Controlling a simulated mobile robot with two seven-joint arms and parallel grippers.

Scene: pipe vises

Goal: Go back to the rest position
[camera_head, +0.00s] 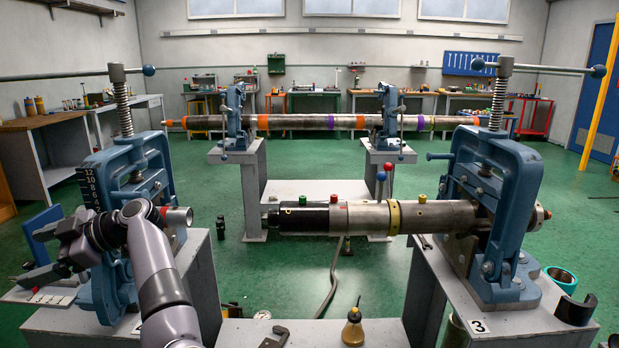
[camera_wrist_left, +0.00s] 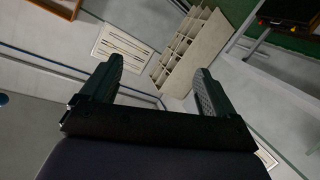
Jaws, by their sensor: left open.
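My left arm (camera_head: 160,275) rises from the bottom left of the head view, its wrist bent to the left. My left gripper (camera_head: 34,254) points left, in front of the left vise (camera_head: 102,250). In the left wrist view, the two fingers of the left gripper (camera_wrist_left: 157,70) stand wide apart with nothing between them. Whether the arm touches the left vise cannot be told. My right arm and gripper are not in view.
The right vise (camera_head: 502,210) grips a pipe with a black section (camera_head: 300,218) that reaches left over open floor. A long pipe (camera_head: 300,122) lies across two vises behind. A bottle (camera_head: 353,325) stands at the front.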

